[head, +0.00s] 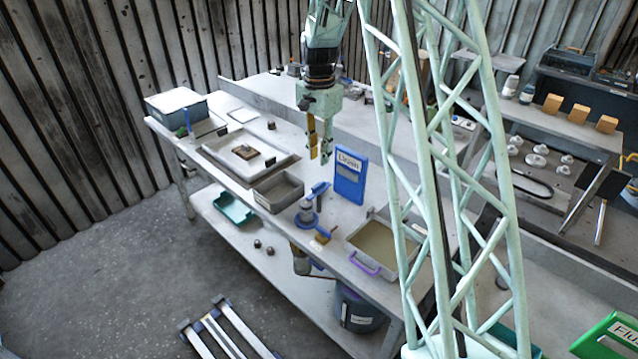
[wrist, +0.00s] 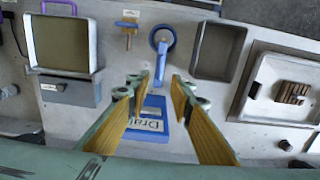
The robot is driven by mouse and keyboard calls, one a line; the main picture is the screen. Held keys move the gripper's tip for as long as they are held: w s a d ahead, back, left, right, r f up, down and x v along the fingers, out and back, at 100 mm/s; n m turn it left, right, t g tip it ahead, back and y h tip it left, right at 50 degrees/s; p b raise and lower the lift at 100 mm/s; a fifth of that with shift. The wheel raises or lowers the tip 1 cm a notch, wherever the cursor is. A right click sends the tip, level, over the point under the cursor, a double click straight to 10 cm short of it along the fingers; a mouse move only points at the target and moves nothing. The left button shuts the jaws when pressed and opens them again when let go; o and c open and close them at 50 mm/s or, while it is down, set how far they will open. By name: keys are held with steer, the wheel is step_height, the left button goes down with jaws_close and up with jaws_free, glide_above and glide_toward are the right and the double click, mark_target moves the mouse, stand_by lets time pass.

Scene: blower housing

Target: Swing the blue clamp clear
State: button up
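The blue clamp (head: 318,189) shows in the head view as a blue bar on top of a grey cylindrical housing (head: 306,208) near the bench's front edge. In the wrist view the clamp (wrist: 161,62) is a blue bar running from a blue ring toward my gripper. My gripper (head: 320,157) hangs above and behind the clamp, apart from it. In the wrist view my gripper (wrist: 158,90) has its two yellow-padded fingers spread with nothing held between them. A blue panel labelled Drain (wrist: 148,136) shows beyond the finger gap.
The upright blue panel (head: 349,180) stands close to the clamp's right. A grey bin (head: 278,192) is left of it, and a tan-filled tray (head: 378,243) with a purple handle is right. A small brass fitting with a blue part (head: 322,236) sits at the front edge.

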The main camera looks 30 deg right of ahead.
mark_target(319, 184)
steer(key=shift+f+p, duration=0.35)
steer(key=shift+f, duration=5.65)
jaws_close()
